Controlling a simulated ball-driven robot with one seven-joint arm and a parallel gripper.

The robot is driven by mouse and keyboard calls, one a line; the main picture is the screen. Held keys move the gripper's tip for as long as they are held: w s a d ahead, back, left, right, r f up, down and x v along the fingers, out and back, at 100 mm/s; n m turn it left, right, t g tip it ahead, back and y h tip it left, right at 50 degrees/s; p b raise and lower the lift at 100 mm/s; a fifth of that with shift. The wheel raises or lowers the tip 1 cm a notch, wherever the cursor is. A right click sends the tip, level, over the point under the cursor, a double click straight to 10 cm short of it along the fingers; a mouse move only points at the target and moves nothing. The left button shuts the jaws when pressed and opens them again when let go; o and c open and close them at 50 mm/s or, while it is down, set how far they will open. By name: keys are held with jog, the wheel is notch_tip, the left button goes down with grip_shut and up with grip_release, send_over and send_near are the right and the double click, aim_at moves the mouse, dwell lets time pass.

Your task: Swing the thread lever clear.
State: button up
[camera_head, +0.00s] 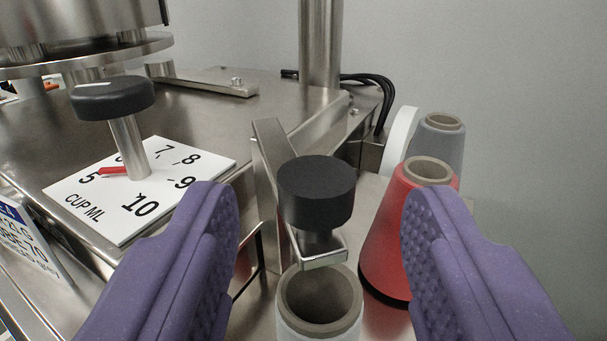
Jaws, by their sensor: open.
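The thread lever (268,150) is a flat metal arm that ends in a short plate with a black round knob (316,190) on top. The knob end hangs over or just behind the open top of a pale thread cone (318,307) in the camera view. My gripper (320,225) has two purple ribbed fingers, spread wide and empty. One finger is left of the knob and one is right of it, with gaps on both sides. Neither finger appears to touch the knob. The lower part of the pale cone is cut off by the frame.
A red thread cone (400,230) stands close behind the right finger, with a grey cone (438,143) behind it. At left, a black dial knob (113,97) rises from a white numbered plate (75,208) on the steel machine top. A steel post (320,45) and black cables stand behind.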

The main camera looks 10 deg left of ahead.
aim_at(317, 159)
jog(key=w, duration=0.3)
jog(key=w+a+b, duration=0.1)
jog(key=w, duration=0.2)
jog(key=shift+w+a, duration=0.15)
jog(key=shift+w, duration=0.05)
grip_shut()
